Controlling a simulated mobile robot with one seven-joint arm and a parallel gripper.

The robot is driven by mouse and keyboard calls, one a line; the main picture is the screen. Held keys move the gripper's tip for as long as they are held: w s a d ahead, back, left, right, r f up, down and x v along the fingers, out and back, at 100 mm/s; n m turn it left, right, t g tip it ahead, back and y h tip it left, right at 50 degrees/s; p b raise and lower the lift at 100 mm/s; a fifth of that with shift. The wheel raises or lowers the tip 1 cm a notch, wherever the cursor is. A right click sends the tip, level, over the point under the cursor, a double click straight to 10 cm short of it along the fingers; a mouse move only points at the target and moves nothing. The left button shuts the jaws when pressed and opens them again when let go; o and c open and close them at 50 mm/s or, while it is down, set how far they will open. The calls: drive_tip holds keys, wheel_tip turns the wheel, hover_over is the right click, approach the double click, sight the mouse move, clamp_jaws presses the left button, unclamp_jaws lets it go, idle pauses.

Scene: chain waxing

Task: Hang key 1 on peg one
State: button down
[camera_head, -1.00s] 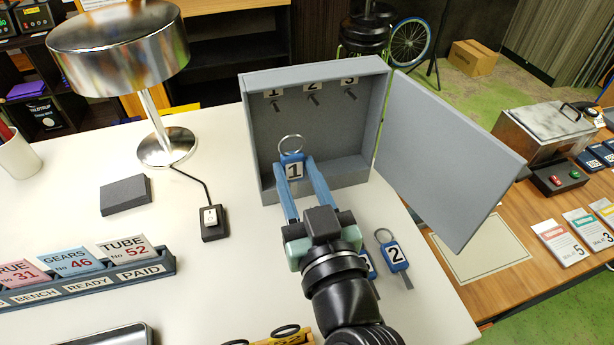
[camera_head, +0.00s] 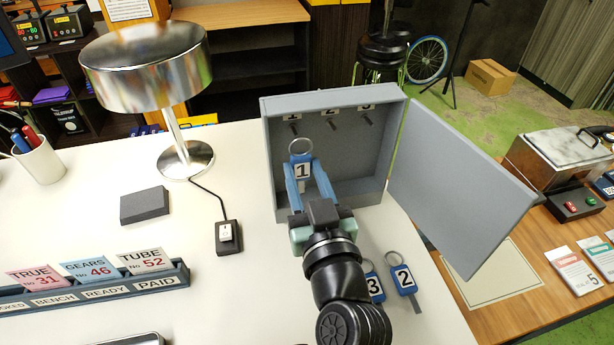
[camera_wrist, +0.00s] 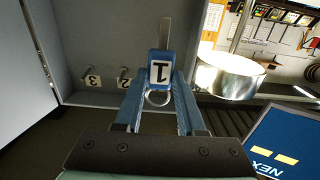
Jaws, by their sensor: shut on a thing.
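Key 1 (camera_head: 302,171) has a blue tag with a white "1" label and a metal ring at its top in the head view. My gripper (camera_head: 304,184) is shut on the tag and holds it upright in front of the open grey key cabinet (camera_head: 268,160). Peg one (camera_head: 294,128) is the leftmost peg, under the "1" label, and is bare. The ring shows just below it, apart in the picture; the depth gap is unclear. In the wrist view, key 1 (camera_wrist: 161,68) appears inverted between the fingers (camera_wrist: 160,85), and peg one is hidden.
Pegs two (camera_head: 331,125) and three (camera_head: 367,121) are bare. The cabinet door (camera_head: 455,185) stands open to the right. Key 2 (camera_head: 403,279) and key 3 (camera_head: 374,286) lie on the table by my arm. A lamp (camera_head: 187,160) and a grey block (camera_head: 145,205) stand left.

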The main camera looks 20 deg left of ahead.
sight(300, 174)
drive_tip(key=shift+p+x, duration=0.4)
drive_tip(key=shift+x, duration=1.15)
drive_tip(key=shift+w+a+f+b, duration=0.45)
drive_tip(key=shift+w+f+b, duration=0.15)
drive_tip(key=shift+b, duration=0.25)
drive_tip(key=c, duration=0.9)
unclamp_jaws()
drive_tip(key=o, duration=0.9)
drive_tip(key=shift+s+a, duration=0.1)
drive_tip(key=shift+a, duration=0.1)
